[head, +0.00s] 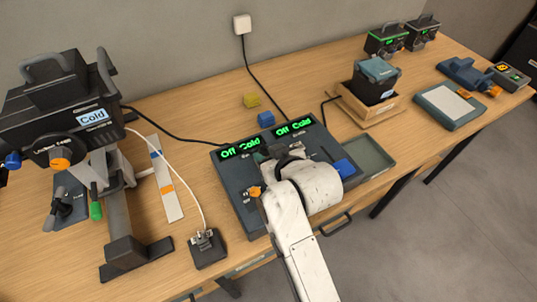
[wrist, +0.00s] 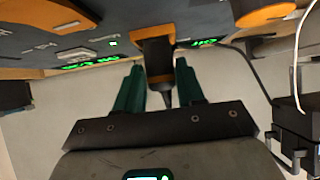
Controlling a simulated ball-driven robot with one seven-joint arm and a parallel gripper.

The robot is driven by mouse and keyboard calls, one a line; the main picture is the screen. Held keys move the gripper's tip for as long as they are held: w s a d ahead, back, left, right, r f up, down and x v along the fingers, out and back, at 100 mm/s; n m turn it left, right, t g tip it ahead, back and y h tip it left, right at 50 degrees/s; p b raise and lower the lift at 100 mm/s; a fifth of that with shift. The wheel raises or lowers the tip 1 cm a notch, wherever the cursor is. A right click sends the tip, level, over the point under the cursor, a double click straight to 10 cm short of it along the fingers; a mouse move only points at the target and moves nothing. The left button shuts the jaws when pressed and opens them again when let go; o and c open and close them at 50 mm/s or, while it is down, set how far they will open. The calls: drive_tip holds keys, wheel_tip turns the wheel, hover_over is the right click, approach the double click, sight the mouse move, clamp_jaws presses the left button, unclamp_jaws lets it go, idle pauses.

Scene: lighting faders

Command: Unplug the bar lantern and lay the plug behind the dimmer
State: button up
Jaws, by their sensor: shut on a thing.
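The dimmer (head: 240,190) is a dark console on the wooden table, with two green displays reading "Off Cold". My gripper (head: 270,154) is over its middle, its fingers mostly hidden by my wrist. In the wrist view my gripper (wrist: 159,68) has two teal fingers on either side of a dark plug (wrist: 158,58) with a tapered tail. The plug's far end meets an orange surround on the panel; I cannot tell how deep it sits. A black lamp (head: 374,80) stands in a wooden tray at right. Another lamp (head: 70,105), labelled "Cold", stands at left. Which is the bar lantern is unclear.
A small black box (head: 208,250) with a white cord is front left.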

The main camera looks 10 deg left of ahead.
drive_tip(key=c, duration=0.3)
drive_tip(key=shift+r, duration=0.1)
drive_tip(key=shift+c, duration=0.2)
drive_tip(key=shift+r+p, duration=0.3)
drive_tip(key=shift+p, duration=0.05)
drive_tip(key=shift+r+p, duration=2)
drive_tip(key=shift+r, duration=0.1)
